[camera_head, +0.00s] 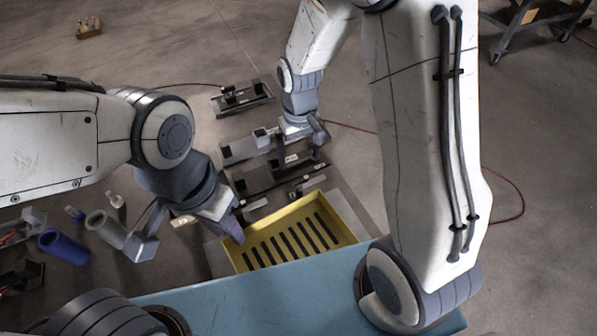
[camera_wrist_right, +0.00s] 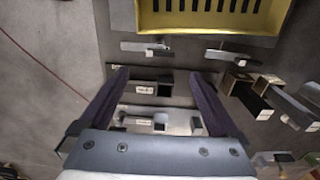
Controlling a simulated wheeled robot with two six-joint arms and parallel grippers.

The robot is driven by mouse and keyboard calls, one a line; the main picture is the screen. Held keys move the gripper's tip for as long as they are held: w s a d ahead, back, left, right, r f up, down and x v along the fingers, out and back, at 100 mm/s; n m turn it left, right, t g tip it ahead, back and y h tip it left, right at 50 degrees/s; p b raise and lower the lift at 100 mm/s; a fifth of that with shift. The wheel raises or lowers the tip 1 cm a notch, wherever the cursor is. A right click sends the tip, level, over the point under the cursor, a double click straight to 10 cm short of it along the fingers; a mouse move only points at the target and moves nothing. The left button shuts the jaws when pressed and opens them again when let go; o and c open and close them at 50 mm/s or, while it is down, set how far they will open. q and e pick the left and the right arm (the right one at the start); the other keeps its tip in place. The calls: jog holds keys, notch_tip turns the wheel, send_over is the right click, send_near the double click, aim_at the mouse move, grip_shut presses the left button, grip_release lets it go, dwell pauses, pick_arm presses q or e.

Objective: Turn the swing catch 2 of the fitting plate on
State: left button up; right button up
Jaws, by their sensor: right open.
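My right gripper (camera_wrist_right: 160,100) is open in the right wrist view, its two dark fingers apart and nothing held between them. In the head view the right gripper (camera_head: 297,140) hangs over a row of grey fixtures. Between and beyond its fingers is a grey plate (camera_wrist_right: 180,122) with small blocks and white labels, too small to read. Two flat bars with small catches, a left one (camera_wrist_right: 130,46) and a right one (camera_wrist_right: 222,54), lie nearer the tray. I cannot tell which part is swing catch 2. My left gripper (camera_head: 190,240) is open and empty, left of the tray.
A yellow slotted tray (camera_head: 345,222) stands beside the fixtures, behind a blue surface (camera_head: 270,295). A red cable crosses the floor.

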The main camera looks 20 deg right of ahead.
aim_at(299, 179)
notch_tip(299, 179, down, 9)
jog(key=shift+s+f+p, duration=0.1)
jog(key=shift+f+p, duration=0.1)
jog(key=shift+p, duration=0.55)
grip_shut()
jog(key=shift+a, duration=0.1)
